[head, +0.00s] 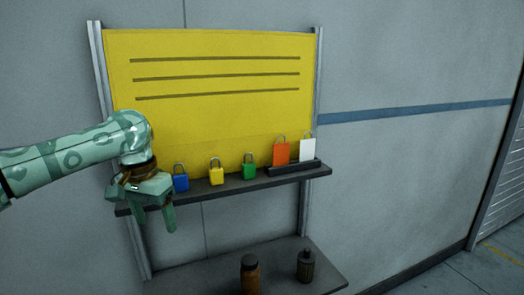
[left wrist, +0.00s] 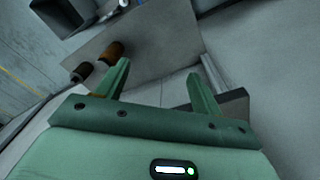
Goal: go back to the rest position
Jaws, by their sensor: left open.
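My left gripper (head: 154,218) is open and empty in the head view, its fingers pointing down at the left end of the upper shelf (head: 230,184). It is just left of a blue padlock (head: 181,183), apart from it as far as I can tell. The open fingers also show in the left wrist view (left wrist: 157,72), with nothing between them. My right gripper is in neither view.
A yellow padlock (head: 216,175), a green padlock (head: 249,171), and orange (head: 281,152) and white (head: 307,150) tags in a dark holder line the shelf before a yellow board (head: 215,110). Brown (head: 249,277) and dark (head: 305,268) bottles stand on the lower shelf (head: 277,262).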

